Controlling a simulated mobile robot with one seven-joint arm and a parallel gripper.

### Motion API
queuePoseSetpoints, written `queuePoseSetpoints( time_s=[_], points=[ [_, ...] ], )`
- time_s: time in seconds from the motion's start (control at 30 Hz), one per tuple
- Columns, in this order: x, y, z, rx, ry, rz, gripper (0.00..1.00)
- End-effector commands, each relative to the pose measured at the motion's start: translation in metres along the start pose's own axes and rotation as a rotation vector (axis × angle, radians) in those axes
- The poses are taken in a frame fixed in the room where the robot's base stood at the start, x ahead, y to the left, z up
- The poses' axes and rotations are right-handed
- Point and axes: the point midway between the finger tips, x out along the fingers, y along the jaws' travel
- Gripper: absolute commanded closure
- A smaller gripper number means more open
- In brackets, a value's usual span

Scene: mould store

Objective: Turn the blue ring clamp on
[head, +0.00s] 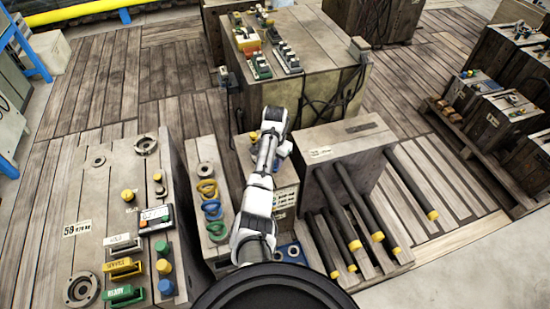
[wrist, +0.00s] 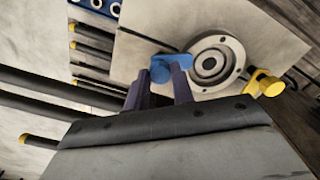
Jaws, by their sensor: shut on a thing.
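The blue ring clamp (wrist: 172,66) shows in the wrist view as a blue lever piece beside a round grey flange (wrist: 212,62) on a pale panel. My gripper (wrist: 163,76) is shut on the blue piece, its two dark fingers reaching up to it from below. The fingers hide the lower part of the piece. In the head view my white arm (head: 262,180) reaches to the block between the ring column and the rods; the grip itself is hidden there.
A yellow knob (wrist: 266,84) sits right of the flange. Black rods with yellow tips (head: 345,205) jut from the block at right. At left stands a control block (head: 100,190) and a column with yellow and blue rings (head: 211,210). The plank floor is open at upper left.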

Motion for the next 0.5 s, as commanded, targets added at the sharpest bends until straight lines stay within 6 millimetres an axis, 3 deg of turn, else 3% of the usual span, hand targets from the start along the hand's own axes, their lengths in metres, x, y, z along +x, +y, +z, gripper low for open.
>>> queuePoseSetpoints(
  time_s=[0.5],
  points=[
    [0.0002, 0.0001, 0.0, 0.198, 0.0, 0.0, 0.99]
  ],
)
